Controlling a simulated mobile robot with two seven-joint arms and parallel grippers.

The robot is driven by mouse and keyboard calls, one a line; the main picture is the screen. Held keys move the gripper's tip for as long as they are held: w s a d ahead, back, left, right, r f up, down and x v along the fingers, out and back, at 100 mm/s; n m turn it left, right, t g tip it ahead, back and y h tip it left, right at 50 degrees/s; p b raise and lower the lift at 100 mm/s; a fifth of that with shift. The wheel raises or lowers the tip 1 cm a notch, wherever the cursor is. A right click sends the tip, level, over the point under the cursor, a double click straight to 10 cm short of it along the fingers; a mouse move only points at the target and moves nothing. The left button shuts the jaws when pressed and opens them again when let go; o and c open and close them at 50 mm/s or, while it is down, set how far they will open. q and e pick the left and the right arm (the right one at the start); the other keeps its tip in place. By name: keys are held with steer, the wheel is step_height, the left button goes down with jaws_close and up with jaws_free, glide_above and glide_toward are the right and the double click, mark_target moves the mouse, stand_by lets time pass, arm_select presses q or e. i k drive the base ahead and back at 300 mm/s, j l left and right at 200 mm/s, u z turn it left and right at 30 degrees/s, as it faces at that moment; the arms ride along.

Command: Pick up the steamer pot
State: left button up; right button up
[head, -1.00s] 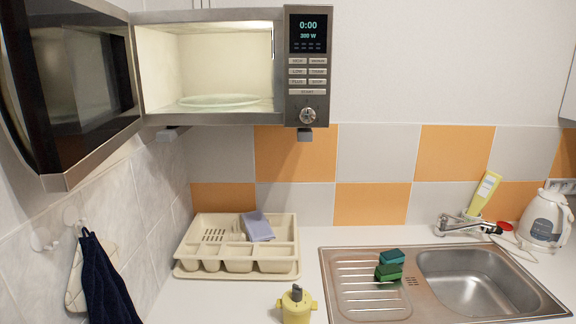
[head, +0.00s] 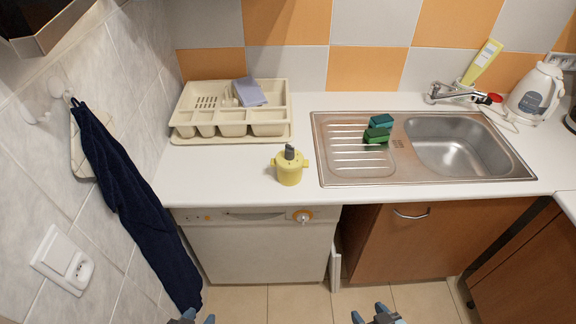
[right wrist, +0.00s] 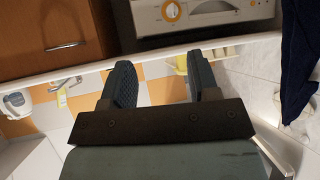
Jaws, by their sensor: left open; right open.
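The steamer pot (head: 289,168) is small and yellow with side handles and a dark grey knob on top. It stands upright on the white countertop, left of the sink. In the right wrist view part of a yellow thing, likely the pot (right wrist: 181,65), shows beside a finger and is mostly hidden. My left gripper (head: 192,318) is at the bottom edge of the head view, open and empty. My right gripper (head: 377,316) is at the bottom edge too, open and empty, and its two fingers show in the right wrist view (right wrist: 160,88). Both are well apart from the pot.
A beige dish rack (head: 232,127) with a folded cloth (head: 249,92) stands behind the pot. The steel sink (head: 325,150) with sponges (head: 377,135) is to its right. A dark towel (head: 135,200) hangs at left. The counter front (head: 230,195) is clear.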

mark_target(289, 173)
steer(key=l+u, duration=0.2)
steer(key=u, duration=0.3)
steer(key=i+l+u, duration=0.1)
steer(key=u, duration=0.4)
steer(key=l+u, duration=0.3)
steer(key=u, duration=0.2)
steer(key=k+l+u, duration=0.15)
steer(key=l, duration=0.2)
steer(key=l+u, duration=0.15)
steer(key=l, duration=0.2)
steer(key=k+l+u, duration=0.15)
steer(key=k+l, duration=0.05)
steer(key=l, duration=0.15)
